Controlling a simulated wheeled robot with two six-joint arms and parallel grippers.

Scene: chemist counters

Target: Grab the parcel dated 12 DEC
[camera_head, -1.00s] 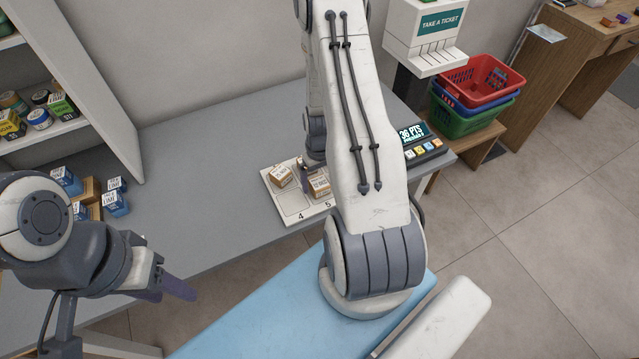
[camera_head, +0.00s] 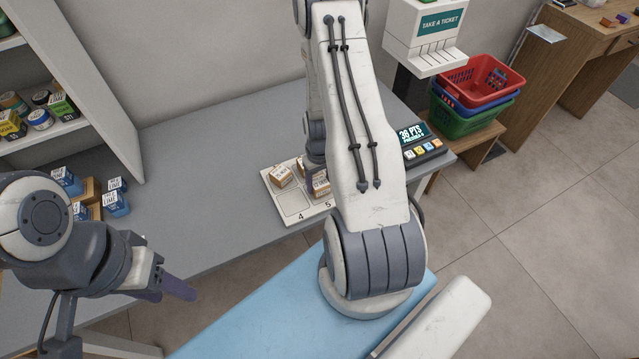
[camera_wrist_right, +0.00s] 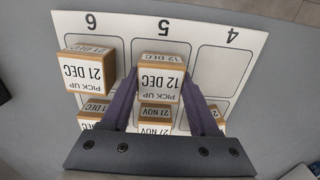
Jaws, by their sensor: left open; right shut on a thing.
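The 12 DEC parcel (camera_wrist_right: 161,82) is a small brown box with a white label reading "PICK UP 12 DEC". In the right wrist view it sits between the two purple fingers of my right gripper (camera_wrist_right: 164,98), which is shut on it, in column 5 of a white numbered board (camera_wrist_right: 121,25). I cannot tell whether it is clear of the board. In the head view, the parcel (camera_head: 322,188) is partly hidden by my right arm. My left gripper (camera_head: 168,290) is open and empty at the lower left, away from the board.
Square 4 (camera_wrist_right: 225,70) is empty. Blue boxes (camera_head: 116,202) stand at the left. A points display (camera_head: 412,136) is right of the board. The middle counter (camera_head: 200,140) is clear.

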